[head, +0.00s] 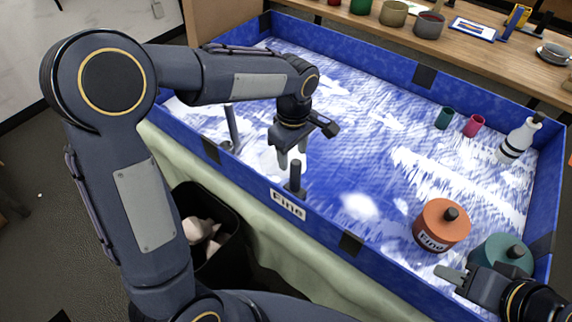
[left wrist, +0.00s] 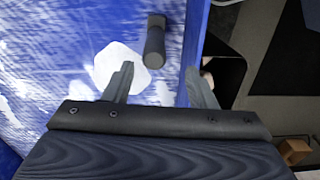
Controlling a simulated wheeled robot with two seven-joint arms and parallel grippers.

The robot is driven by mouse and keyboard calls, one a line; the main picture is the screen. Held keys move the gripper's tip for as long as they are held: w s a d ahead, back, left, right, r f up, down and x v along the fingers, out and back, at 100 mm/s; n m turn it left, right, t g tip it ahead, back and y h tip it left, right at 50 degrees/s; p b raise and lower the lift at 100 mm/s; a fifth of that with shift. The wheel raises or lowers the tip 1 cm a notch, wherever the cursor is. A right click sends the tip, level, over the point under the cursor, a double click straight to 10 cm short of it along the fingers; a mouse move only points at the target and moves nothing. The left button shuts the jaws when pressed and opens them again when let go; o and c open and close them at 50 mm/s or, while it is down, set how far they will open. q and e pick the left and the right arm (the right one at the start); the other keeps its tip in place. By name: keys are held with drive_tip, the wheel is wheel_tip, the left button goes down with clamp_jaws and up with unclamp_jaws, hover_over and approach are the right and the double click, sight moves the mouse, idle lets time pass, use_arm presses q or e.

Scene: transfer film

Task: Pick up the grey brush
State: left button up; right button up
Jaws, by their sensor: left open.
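A dark grey upright piece (head: 295,178), which looks like the grey brush, stands by the near wall of the blue tray (head: 420,75), above the "Fine" label. The left wrist view shows a dark grey cylinder with a blocky end (left wrist: 155,42), apparently the same piece. My left gripper (head: 291,155) is open and empty, just behind and above it in the head view. In the left wrist view its fingertips (left wrist: 160,72) lie just below the piece, apart from it. A second slim grey post (head: 232,128) stands further left. My right gripper (head: 450,274) is partly cut off; its jaw state is unclear.
An orange can (head: 440,225) and a green can (head: 502,254) stand at the right. Small cups (head: 474,125) and a white bottle (head: 519,140) stand at the far right. A dark bin (head: 215,250) is below the near wall. The tray's middle is clear.

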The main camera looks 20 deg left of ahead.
sight(296, 171)
use_arm(q)
drive_tip(key=f, duration=0.7)
drive_tip(key=shift+w+d+f+p, duration=0.25)
drive_tip(key=shift+d+f+p, duration=0.1)
drive_tip(key=shift+f+p, duration=0.05)
drive_tip(key=c, duration=1.1)
drive_tip(key=shift+o, duration=0.2)
drive_tip(key=shift+r, duration=0.1)
